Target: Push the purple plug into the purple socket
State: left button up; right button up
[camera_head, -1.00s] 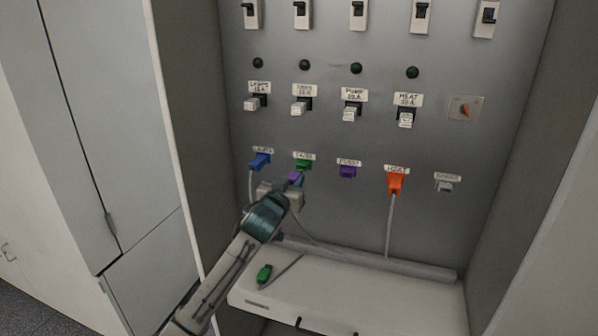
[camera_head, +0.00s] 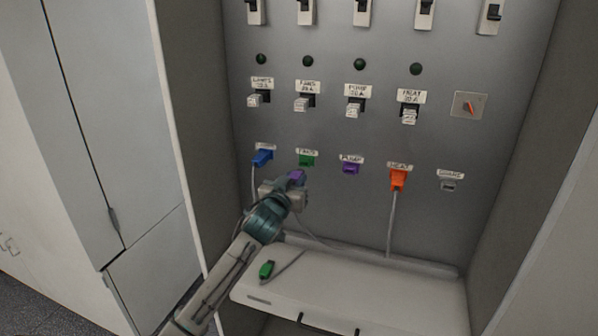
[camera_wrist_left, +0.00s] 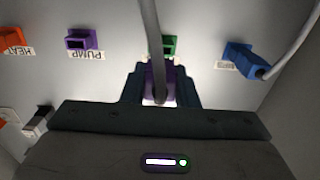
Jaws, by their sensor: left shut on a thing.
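The purple plug (camera_head: 297,176) is held in my left gripper (camera_head: 296,186), just below and in front of the green socket (camera_head: 306,160). In the left wrist view the plug (camera_wrist_left: 158,82) sits between the fingers of my left gripper (camera_wrist_left: 160,88), with its grey cable running up across the picture. The purple socket (camera_head: 351,168), under the PUMP label, is empty and to the right of the plug in the head view. In the left wrist view, the purple socket (camera_wrist_left: 82,40) is at upper left, apart from the plug. My right gripper is not in view.
A blue plug (camera_head: 262,158) and an orange plug (camera_head: 398,179) with hanging cables sit in the panel on either side. A grey socket (camera_head: 448,185) is at the right. A loose green plug (camera_head: 266,270) lies on the white shelf (camera_head: 345,290). Breakers are above the sockets.

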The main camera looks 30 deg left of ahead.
pick_arm(q)
jog(key=d+p, duration=0.1)
jog(key=d, duration=1.2)
jog(key=b+x, duration=0.1)
jog(key=x, duration=0.4)
jog(key=shift+w+b, duration=0.3)
jog(key=shift+a, duration=0.1)
jog(key=shift+p, duration=0.5)
dwell(1.0)
jog(key=shift+x, duration=0.8)
dwell(0.7)
dwell(0.6)
jog(key=shift+x, duration=0.8)
dwell(0.5)
jog(key=o, duration=0.8)
jog(key=shift+s, duration=0.1)
